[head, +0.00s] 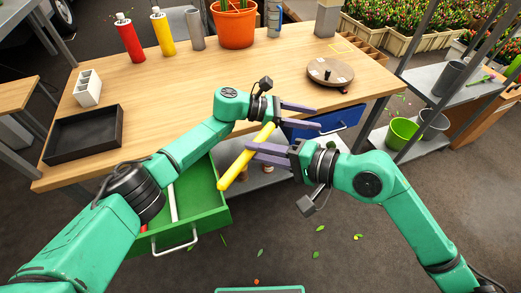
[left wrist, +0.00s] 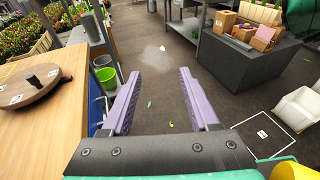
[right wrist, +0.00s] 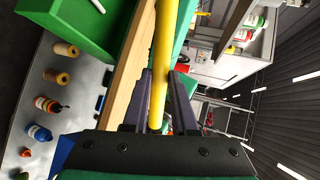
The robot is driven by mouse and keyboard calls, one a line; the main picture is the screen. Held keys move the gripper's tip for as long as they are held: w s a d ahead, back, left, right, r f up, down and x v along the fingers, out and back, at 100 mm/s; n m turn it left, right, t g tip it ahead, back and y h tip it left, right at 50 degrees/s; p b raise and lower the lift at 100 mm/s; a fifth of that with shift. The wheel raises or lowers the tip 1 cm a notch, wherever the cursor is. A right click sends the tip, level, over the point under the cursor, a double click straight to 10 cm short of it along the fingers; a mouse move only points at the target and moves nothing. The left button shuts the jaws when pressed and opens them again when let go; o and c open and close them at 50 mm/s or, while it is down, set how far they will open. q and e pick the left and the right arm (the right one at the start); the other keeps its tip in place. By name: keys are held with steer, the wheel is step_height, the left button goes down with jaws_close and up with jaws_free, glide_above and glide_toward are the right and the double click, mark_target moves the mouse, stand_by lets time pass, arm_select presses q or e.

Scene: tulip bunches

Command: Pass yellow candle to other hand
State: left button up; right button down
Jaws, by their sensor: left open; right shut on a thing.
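The yellow candle (head: 235,172) is a long thin stick, slanting in the head view above the green drawer. My right gripper (head: 252,151) is shut on it, with candle sticking out both sides of the fingers. In the right wrist view the candle (right wrist: 160,60) runs upright between the two purple fingers. My left gripper (head: 318,117) is open and empty, just above and right of the candle's upper end, pointing right. In the left wrist view nothing is between its fingers (left wrist: 158,75). A yellow rounded shape shows at that view's lower right corner, possibly the candle's end.
The wooden table (head: 190,95) lies behind, with a black tray (head: 85,135), a white block (head: 88,88), red and yellow bottles, an orange pot (head: 234,28) and a round turntable (head: 329,73). An open green drawer (head: 200,205) and a blue drawer (head: 325,122) stick out below.

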arm_select(q)
steer(key=s+a+f+n+t+y, duration=0.15)
steer(key=s+f+n, duration=0.45)
steer(key=f, duration=0.7)
steer(key=s+a+f+n+t+y, duration=0.1)
steer(key=s+a+f+n+t, duration=0.2)
steer(key=s+f, duration=0.7)
steer(key=s+a+f+n+y, duration=0.3)
steer(key=s+a+f+n, duration=0.15)
steer(key=s+f, duration=0.4)
steer(key=s+a+f+n+y, duration=0.2)
steer(key=s+a+f+n, duration=0.3)
steer(key=s, duration=0.6)
steer(key=w+a+f+n+y, duration=0.25)
steer(key=a+f+n, duration=0.35)
steer(key=a+n, duration=0.3)
steer(key=w+a+f+n+y, duration=0.2)
steer(key=a+f+n+y, duration=0.3)
steer(key=a+n, duration=0.45)
steer(key=s+a+f+n+g, duration=0.3)
steer(key=s+a+f+n, duration=0.4)
steer(key=s+n, duration=0.4)
steer(key=n, duration=0.3)
steer(key=shift+f+n, duration=0.3)
steer(key=shift+f, duration=0.05)
steer(key=shift+s, duration=0.1)
